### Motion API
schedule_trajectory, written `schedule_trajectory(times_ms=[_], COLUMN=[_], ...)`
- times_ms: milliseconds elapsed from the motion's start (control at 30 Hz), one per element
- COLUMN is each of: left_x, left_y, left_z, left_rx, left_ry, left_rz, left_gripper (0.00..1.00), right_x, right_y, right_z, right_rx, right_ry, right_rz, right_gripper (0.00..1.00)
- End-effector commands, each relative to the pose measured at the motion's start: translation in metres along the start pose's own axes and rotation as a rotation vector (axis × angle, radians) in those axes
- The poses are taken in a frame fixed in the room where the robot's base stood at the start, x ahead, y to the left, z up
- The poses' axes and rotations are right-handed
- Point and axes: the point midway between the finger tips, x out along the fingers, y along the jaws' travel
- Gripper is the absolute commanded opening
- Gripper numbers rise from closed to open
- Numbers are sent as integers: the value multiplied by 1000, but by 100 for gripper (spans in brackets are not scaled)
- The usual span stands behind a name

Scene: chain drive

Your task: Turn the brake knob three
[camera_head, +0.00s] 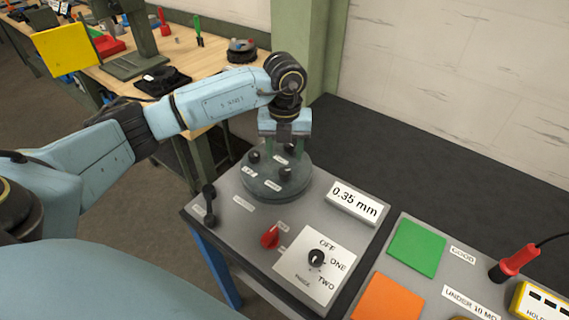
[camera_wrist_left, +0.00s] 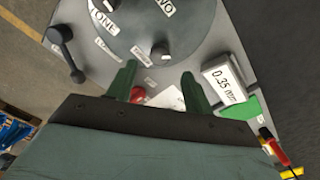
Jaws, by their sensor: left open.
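A round grey disc (camera_head: 262,188) with several black knobs and small white labels stands on the grey panel. In the left wrist view the disc (camera_wrist_left: 195,30) shows labels ONE and TWO. The front knob (camera_head: 285,174) has a label beside it that is too small to read; it also shows in the wrist view (camera_wrist_left: 160,50). Another knob (camera_head: 253,157) is at the disc's left, near ONE. My left gripper (camera_head: 288,149) is open above the disc, fingers pointing down, with nothing between them. In the wrist view the front knob appears just beyond its fingertips (camera_wrist_left: 160,75). My right gripper is not in view.
The panel also bears a black lever (camera_head: 209,203), a red switch (camera_head: 270,237), a 0.35 mm readout (camera_head: 353,203) and an OFF/ONE/TWO selector (camera_head: 316,259). Green (camera_head: 416,248) and orange (camera_head: 386,300) pads lie at right. A wooden bench (camera_head: 190,60) with tools stands behind.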

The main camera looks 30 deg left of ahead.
Motion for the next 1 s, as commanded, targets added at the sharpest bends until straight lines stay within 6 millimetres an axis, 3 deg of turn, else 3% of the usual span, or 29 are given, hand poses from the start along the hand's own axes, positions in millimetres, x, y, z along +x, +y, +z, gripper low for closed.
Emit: schedule_trajectory(times_ms=[200,400,1000], left_x=[-46,-67,-70], left_y=[0,0,0], left_z=[1,0,0], left_rx=[0,-1,-1], left_ry=[-4,-1,0], left_rz=[-2,0,0], left_gripper=[52,52,52], right_x=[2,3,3], right_y=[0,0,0], right_z=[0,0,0], right_rx=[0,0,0], right_ry=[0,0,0], right_rz=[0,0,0], right_gripper=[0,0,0])
